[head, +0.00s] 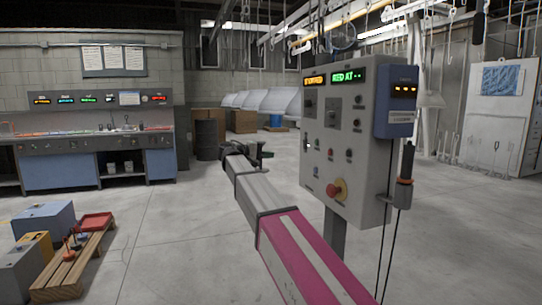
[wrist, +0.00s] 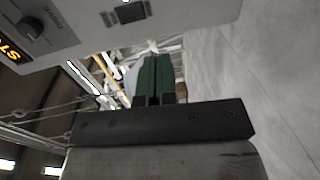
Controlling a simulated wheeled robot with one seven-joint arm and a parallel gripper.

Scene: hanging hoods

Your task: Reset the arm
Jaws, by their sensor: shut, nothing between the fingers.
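My arm reaches forward from the bottom of the head view, with a magenta link and grey links ahead of it. My gripper (head: 262,150) is at its far end, left of the grey control panel (head: 345,130) and apart from it in that view. In the wrist view my gripper's two green fingers (wrist: 154,75) lie side by side, shut with nothing between them. The control panel (wrist: 120,25) fills the top of the wrist view, close by the fingers, with a knob and lit lettering showing. Whether the fingers touch it cannot be told.
A pallet (head: 75,265) with boxes and a red tray stands at lower left. A long workbench (head: 60,170) lines the left wall. A dark barrel (head: 207,140) and white hoods (head: 270,101) stand at the back. A pendant (head: 404,175) hangs on the panel's right. The middle floor is clear.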

